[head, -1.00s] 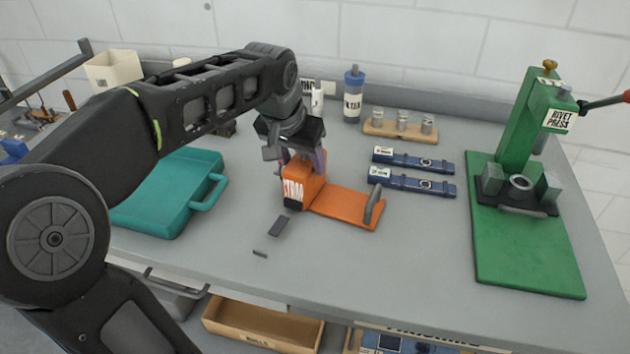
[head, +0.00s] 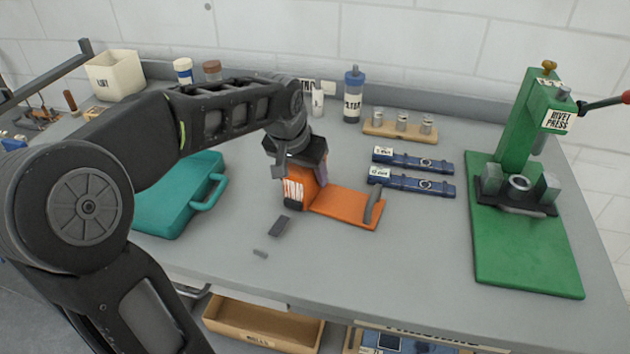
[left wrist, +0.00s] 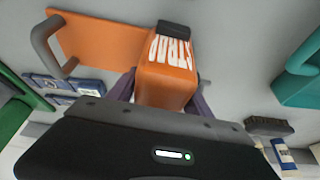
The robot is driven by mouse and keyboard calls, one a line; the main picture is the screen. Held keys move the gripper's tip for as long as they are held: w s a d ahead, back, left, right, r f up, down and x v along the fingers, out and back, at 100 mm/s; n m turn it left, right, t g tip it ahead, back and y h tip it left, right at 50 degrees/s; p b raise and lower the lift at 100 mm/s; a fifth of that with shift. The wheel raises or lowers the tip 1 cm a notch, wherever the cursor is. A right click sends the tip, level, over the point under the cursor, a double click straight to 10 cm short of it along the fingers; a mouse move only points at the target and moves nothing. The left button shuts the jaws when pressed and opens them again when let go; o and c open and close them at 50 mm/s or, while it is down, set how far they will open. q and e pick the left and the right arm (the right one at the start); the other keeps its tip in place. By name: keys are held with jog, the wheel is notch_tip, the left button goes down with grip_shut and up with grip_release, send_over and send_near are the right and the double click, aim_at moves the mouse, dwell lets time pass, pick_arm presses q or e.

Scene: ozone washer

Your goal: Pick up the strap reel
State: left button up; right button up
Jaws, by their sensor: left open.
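The strap reel, an orange block (head: 295,190) lettered STRAP, stands on the grey bench on an orange base plate (head: 342,205) with a grey upright handle. In the left wrist view the orange block (left wrist: 168,82) sits between my two fingers, and the plate with its bent handle reaches to the upper left. My left gripper (head: 308,172) points down over the block, its fingers open on either side of it. Whether either finger touches it I cannot tell. The gripper hides the block's top. My right gripper is not in view.
A teal case (head: 180,200) lies left of the reel. Two blue straps (head: 411,184) and a wooden stand of small cylinders (head: 400,131) lie to the right and behind. A green rivet press (head: 525,220) stands at right. Small dark pieces (head: 279,226) lie in front.

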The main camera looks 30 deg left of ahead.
pick_arm(q)
jog(key=shift+c, duration=0.2)
grip_shut()
dwell(0.6)
jog(key=shift+r, duration=0.1)
